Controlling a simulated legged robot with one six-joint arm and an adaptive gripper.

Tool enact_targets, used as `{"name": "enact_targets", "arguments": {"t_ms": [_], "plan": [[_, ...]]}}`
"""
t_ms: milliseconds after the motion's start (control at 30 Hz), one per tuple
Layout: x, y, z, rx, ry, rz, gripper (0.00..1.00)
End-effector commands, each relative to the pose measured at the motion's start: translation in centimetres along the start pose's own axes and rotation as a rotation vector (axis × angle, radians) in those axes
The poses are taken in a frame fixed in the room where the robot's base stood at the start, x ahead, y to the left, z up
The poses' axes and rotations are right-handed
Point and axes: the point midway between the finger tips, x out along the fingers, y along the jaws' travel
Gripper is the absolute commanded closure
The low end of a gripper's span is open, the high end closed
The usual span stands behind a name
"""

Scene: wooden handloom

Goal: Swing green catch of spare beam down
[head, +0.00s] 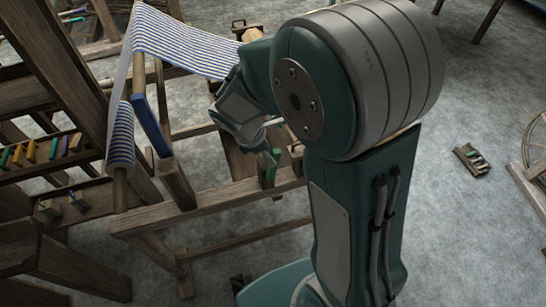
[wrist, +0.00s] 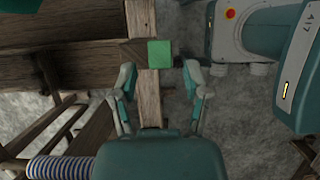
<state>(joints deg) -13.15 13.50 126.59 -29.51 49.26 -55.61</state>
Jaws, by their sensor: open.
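The green catch (wrist: 160,53) shows in the wrist view as a bright green block at the side of a wooden beam (wrist: 147,105). It lies just beyond the gap between my fingertips. In the head view the green catch (head: 274,156) sits at the right end of the loom's low frame, partly hidden. My gripper (wrist: 160,72) is open and empty, its two fingers spread to either side of the catch's line. In the head view my gripper (head: 261,146) points down close to the catch. I cannot tell whether any finger touches it.
Blue-striped cloth (head: 185,42) stretches over the loom at left. A blue bar (head: 150,125) stands below it. Colored pegs (head: 30,152) line a rack at far left. A small tray (head: 471,160) lies on the open floor at right.

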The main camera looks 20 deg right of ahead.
Motion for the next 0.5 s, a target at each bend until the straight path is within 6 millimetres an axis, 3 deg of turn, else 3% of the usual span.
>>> {"name": "enact_targets", "arguments": {"t_ms": [200, 500], "plan": [[2.8, -0.1, 0.0, 0.001, 0.000, -0.003, 0.40], [3.3, 0.0, 0.0, 0.001, 0.001, 0.000, 0.40]]}}
